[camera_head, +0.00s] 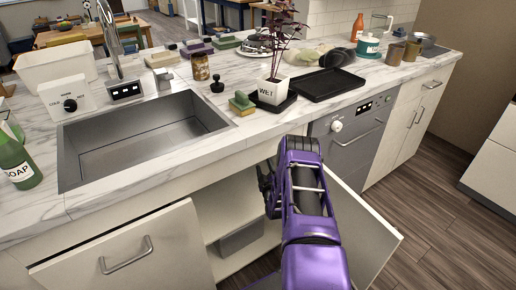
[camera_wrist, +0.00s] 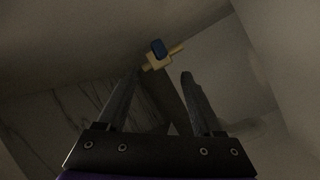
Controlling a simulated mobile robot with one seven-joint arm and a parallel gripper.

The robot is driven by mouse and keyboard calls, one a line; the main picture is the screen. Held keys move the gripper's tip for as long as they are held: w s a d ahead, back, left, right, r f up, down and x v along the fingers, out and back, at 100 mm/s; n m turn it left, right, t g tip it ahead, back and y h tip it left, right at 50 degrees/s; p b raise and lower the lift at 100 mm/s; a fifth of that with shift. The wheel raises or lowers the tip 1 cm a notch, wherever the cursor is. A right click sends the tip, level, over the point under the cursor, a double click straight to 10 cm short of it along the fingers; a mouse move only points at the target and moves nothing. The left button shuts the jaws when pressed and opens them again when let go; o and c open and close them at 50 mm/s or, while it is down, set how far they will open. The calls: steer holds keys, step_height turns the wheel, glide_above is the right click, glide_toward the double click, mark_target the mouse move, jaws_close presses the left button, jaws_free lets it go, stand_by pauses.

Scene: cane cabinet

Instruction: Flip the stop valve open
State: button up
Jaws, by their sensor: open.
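The stop valve (camera_wrist: 157,57) shows in the wrist view as a small brass-yellow body with a blue handle, inside the dim cabinet. It lies ahead of my gripper (camera_wrist: 160,82), near the upper middle of the picture, apart from the fingers as far as I can tell. The two dark fingers are spread with nothing between them that I can see held. In the head view my purple arm reaches into the open cabinet under the counter, and my gripper (camera_head: 266,190) is mostly hidden by the arm. The valve is hidden in the head view.
Cabinet doors stand open at left (camera_head: 130,255) and right (camera_head: 365,225) of my arm. The sink (camera_head: 140,140) and marble counter (camera_head: 190,160) lie above. A grey bin (camera_head: 240,238) sits inside the cabinet. A dishwasher (camera_head: 355,135) stands to the right.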

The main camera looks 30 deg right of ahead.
steer(key=b+x, duration=0.3)
steer(key=x, duration=0.8)
steer(key=shift+w+f, duration=0.1)
steer(key=shift+f, duration=0.1)
steer(key=shift+x, duration=0.85)
steer(key=shift+r, duration=0.15)
jaws_close()
